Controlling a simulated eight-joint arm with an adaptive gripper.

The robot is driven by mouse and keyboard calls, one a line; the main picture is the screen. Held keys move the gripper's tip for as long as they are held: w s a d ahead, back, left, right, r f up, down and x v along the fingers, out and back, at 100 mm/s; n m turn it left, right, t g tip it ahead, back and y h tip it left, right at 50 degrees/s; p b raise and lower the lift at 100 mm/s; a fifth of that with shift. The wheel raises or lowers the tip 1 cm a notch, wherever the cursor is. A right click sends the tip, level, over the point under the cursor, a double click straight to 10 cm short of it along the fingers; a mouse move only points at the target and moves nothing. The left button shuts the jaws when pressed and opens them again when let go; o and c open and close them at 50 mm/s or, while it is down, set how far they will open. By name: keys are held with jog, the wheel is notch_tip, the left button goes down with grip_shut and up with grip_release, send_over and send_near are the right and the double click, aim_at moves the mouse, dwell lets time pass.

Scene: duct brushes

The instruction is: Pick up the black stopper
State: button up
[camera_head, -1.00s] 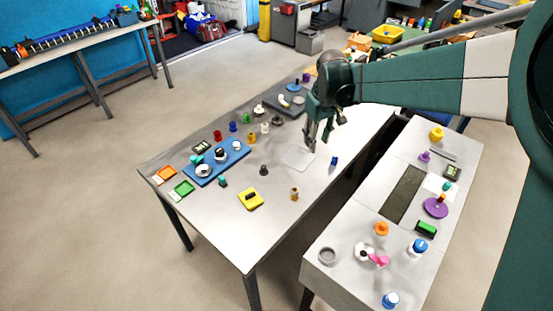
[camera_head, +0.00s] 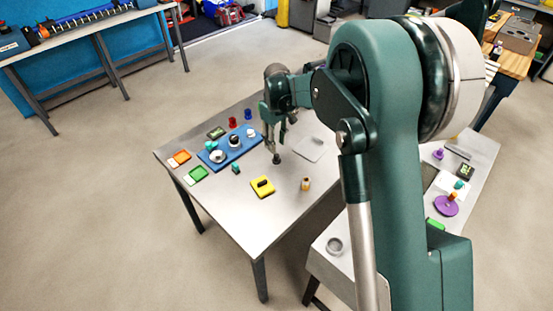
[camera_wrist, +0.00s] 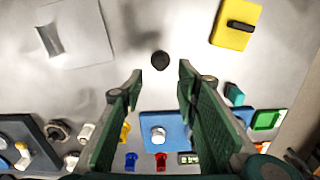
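The black stopper (camera_head: 277,159) is a small dark piece standing on the grey table (camera_head: 235,215). In the wrist view the stopper (camera_wrist: 160,61) shows from above as a dark round top. My gripper (camera_head: 272,148) hangs over the table just above the stopper. In the wrist view my gripper (camera_wrist: 162,76) has its two fingers well apart with nothing between them. The stopper lies just beyond the fingertips, roughly centred between them. I cannot tell the exact height gap.
A yellow block with a black bar (camera_head: 263,187) and a brown-orange piece (camera_head: 306,184) are nearby. A blue board (camera_wrist: 179,126) carries pale knobs. A flat white square (camera_head: 311,148) lies right of the gripper. My arm hides much of the right-hand table.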

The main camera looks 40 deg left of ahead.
aim_at(276, 155)
dwell(0.3)
jog(key=shift+f, duration=1.3)
jog(key=shift+s+f+b, duration=0.1)
jog(key=shift+f+b, duration=0.35)
jog(key=shift+f, duration=2.2)
jog(key=shift+d, duration=0.1)
jog(key=c, duration=1)
